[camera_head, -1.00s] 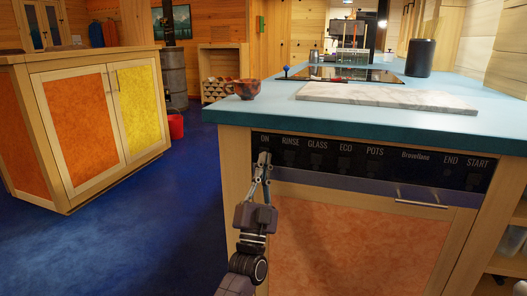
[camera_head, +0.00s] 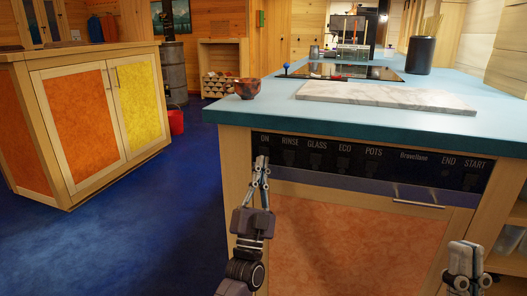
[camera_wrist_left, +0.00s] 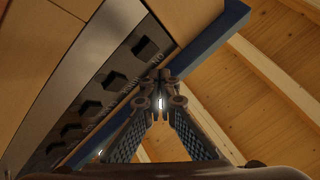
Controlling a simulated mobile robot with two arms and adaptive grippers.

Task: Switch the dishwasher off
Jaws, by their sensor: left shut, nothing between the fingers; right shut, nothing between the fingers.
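The dishwasher is built under the counter, with an orange door (camera_head: 350,245) and a dark control panel (camera_head: 410,168). Its labels read ON, RINSE, GLASS, ECO, POTS, END and START. My left gripper (camera_head: 262,163) is shut and empty, its tips just below the ON label and covering the spot under it. In the left wrist view the gripper (camera_wrist_left: 166,85) is close to the end of a row of dark square buttons (camera_wrist_left: 115,80); the end button (camera_wrist_left: 146,47) is beside the tips. I cannot tell whether they touch. My right gripper (camera_head: 466,255) is shut and empty at lower right.
A metal door handle (camera_head: 418,204) sticks out below the panel. Blue floor (camera_head: 130,220) lies open at left, before an orange-and-yellow cabinet (camera_head: 85,110).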

